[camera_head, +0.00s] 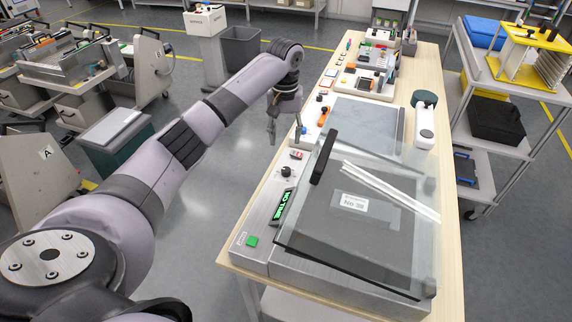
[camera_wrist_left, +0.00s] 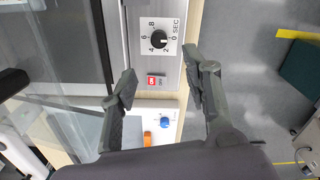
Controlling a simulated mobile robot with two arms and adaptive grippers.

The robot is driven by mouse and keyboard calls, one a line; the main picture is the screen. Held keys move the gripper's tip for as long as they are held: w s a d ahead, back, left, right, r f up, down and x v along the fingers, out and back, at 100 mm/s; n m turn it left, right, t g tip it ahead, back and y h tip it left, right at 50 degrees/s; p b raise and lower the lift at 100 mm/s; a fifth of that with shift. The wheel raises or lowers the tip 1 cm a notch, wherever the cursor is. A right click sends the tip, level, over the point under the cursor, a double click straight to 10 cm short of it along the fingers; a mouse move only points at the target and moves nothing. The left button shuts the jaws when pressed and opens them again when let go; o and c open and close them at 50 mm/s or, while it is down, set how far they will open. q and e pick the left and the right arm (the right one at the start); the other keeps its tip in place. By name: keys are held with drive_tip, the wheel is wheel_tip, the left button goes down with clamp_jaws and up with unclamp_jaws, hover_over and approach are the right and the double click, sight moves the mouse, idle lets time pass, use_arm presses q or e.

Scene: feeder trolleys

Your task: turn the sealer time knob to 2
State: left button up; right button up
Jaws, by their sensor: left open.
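The sealer time knob (camera_wrist_left: 159,39) is a round black knob on a white dial plate with 0, 2, 4, 6, 8 and SEC. Its light mark appears to point toward 0. In the head view the knob (camera_head: 287,171) sits on the sealer's metal front panel (camera_head: 262,218), above a green-lit display (camera_head: 284,205) that seems to read NO TIME. My left gripper (camera_head: 271,130) is beyond the knob, near the bench's left edge. In the wrist view the open gripper (camera_wrist_left: 160,63) has empty fingers on either side of the panel, apart from the knob. My right gripper is not in view.
A red ON/OFF switch (camera_wrist_left: 156,80) sits by the knob. The tilted glass lid (camera_head: 345,215) with a black handle (camera_head: 323,158) rises right of the panel. A blue-knobbed device (camera_wrist_left: 165,121) is close behind. Open floor lies left of the bench.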

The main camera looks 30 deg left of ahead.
sight(286, 169)
use_arm(q)
wheel_tip(286, 169, down, 13)
drive_tip(key=shift+w+d+p, duration=0.1)
drive_tip(key=shift+w+p, duration=0.05)
drive_tip(key=shift+p, duration=0.6)
drive_tip(key=shift+c, duration=0.4)
clamp_jaws()
